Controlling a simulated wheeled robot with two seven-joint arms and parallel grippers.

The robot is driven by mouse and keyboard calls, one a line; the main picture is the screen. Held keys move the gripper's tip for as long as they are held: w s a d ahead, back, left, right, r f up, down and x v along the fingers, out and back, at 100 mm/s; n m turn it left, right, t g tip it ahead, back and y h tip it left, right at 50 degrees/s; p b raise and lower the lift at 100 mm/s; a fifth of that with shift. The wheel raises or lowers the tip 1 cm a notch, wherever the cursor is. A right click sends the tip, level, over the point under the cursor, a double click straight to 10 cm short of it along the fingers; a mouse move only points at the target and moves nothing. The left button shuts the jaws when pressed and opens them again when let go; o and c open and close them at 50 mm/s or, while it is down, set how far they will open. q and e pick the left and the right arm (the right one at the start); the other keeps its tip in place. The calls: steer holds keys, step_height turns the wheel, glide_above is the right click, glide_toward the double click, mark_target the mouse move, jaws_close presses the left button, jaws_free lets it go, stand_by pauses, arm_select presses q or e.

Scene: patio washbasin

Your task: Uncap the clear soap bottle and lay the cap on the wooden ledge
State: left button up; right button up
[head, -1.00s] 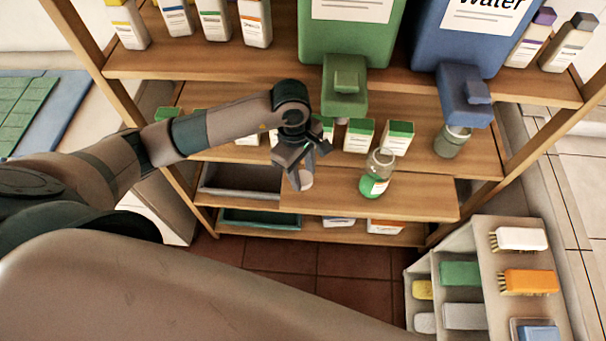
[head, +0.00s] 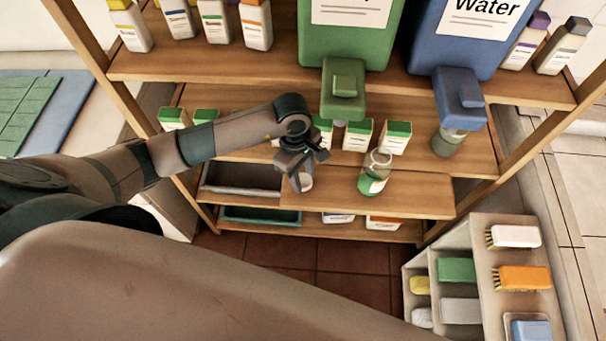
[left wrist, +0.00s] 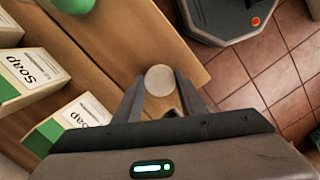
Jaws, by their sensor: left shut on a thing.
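The clear soap bottle (head: 375,174), with green liquid in it, stands upright on the wooden ledge (head: 415,202); its top appears open. My left gripper (head: 302,182) is to the left of the bottle, low over the ledge, and shut on a pale round cap (left wrist: 159,80). The cap also shows below the fingers in the head view (head: 305,184). In the left wrist view it sits between the two fingertips (left wrist: 160,88) with the ledge around it. I cannot tell whether the cap touches the ledge. My right gripper is not in view.
Soap boxes with green tops (head: 357,135) stand behind the ledge. A green dispenser (head: 343,90) and a blue water dispenser (head: 460,98) overhang it. A grey tray (head: 240,180) lies left of the ledge. The ledge between gripper and bottle is clear.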

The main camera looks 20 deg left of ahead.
mark_target(301, 178)
arm_select(q)
steer(key=o, duration=1.1)
steer(key=shift+r, duration=0.15)
steer(key=shift+r, duration=0.3)
steer(key=r, duration=0.1)
steer(key=r+b, duration=0.1)
steer(key=r, duration=0.1)
steer(key=r+b, duration=0.1)
steer(key=r, duration=0.1)
steer(key=shift+w+a+r, duration=0.15)
steer(key=shift+a+r, duration=0.05)
steer(key=shift+a, duration=0.2)
steer(key=shift+r, duration=0.65)
